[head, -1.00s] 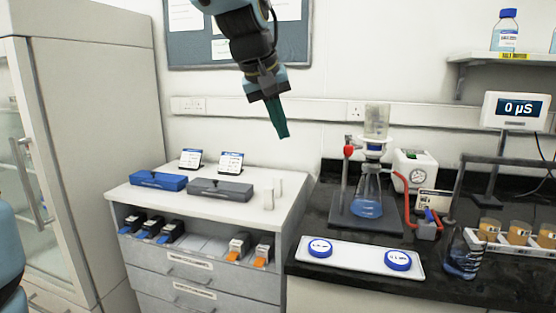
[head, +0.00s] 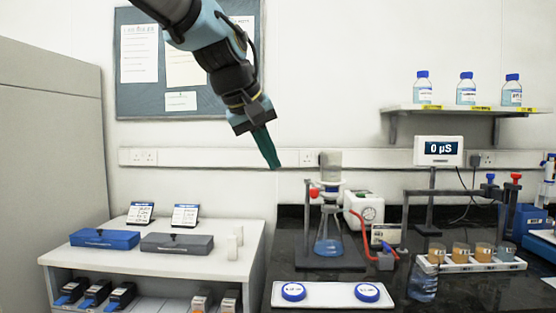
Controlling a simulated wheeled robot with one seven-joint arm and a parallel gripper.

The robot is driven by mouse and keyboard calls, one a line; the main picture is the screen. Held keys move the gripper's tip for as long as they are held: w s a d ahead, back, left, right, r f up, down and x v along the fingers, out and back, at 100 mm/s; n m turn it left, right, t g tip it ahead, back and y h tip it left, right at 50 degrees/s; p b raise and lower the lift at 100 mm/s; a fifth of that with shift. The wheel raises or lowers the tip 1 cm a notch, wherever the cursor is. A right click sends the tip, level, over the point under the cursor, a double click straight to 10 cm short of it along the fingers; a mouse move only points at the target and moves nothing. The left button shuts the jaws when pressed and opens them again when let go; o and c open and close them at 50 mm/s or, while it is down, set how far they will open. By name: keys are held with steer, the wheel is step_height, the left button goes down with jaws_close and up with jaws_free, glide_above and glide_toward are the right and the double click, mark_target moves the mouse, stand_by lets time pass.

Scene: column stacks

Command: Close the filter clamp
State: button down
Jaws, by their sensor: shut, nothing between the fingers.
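The filter unit stands on the dark bench right of centre in the head view. My gripper (head: 274,164) has green fingers that are shut and empty. It hangs in the air up and left of the funnel, pointing down and to the right, apart from everything.
A white tray (head: 328,296) with two blue-rimmed discs lies in front of the flask. A white pump with a gauge (head: 366,208) and red tubing stand right of it. Sample jars in a rack (head: 472,265) and a meter (head: 438,151) are further right. A white cabinet top (head: 180,259) with two cases is at the left.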

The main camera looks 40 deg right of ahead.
steer(key=d+f+p, duration=0.3)
steer(key=d+f, duration=0.3)
steer(key=d, duration=0.2)
steer(key=shift+f, duration=0.35)
steer(key=shift+d, duration=0.1)
